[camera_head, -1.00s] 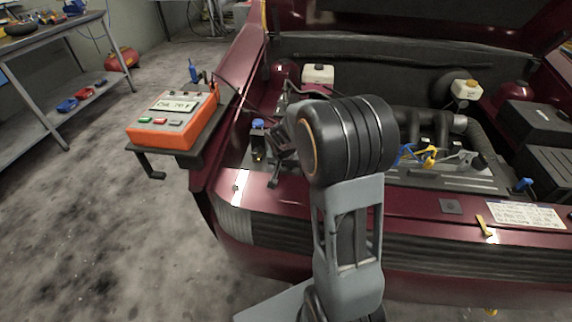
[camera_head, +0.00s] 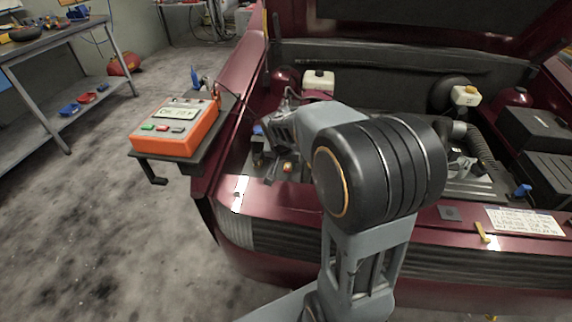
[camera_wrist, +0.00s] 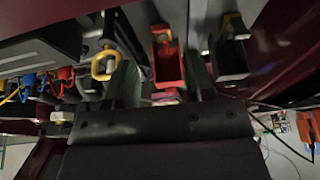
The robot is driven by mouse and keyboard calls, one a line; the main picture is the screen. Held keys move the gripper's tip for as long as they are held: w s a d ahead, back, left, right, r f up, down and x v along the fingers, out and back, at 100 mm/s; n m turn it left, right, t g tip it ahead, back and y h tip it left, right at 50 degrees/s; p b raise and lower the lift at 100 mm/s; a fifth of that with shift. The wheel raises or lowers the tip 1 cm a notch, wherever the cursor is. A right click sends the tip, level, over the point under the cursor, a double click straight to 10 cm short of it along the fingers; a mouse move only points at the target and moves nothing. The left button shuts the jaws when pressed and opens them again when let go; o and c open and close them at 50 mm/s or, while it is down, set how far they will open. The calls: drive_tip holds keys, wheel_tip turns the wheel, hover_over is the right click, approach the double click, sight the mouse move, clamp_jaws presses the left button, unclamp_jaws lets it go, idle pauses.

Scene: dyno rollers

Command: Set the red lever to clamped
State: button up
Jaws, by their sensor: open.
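In the wrist view a red lever-like part (camera_wrist: 168,66) with a yellow piece at its far end lies between the fingers of my gripper (camera_wrist: 164,88). The gripper is open, with one greenish finger on each side of the red part. I cannot tell whether either finger touches it, or which position the lever is in. In the head view my gripper is at the left front of the engine bay, partly hidden by my own arm. A small orange-red spot (camera_head: 287,167) shows just below it.
A yellow ring (camera_wrist: 105,65) is left of the red part and a black block (camera_wrist: 230,58) is right of it. An orange meter (camera_head: 176,130) stands on a side shelf left of the car. The raised hood and dark red front panel (camera_head: 275,205) bound the bay.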

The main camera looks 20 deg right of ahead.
drive_tip(key=shift+v, duration=2.65)
drive_tip(key=shift+s, duration=0.1)
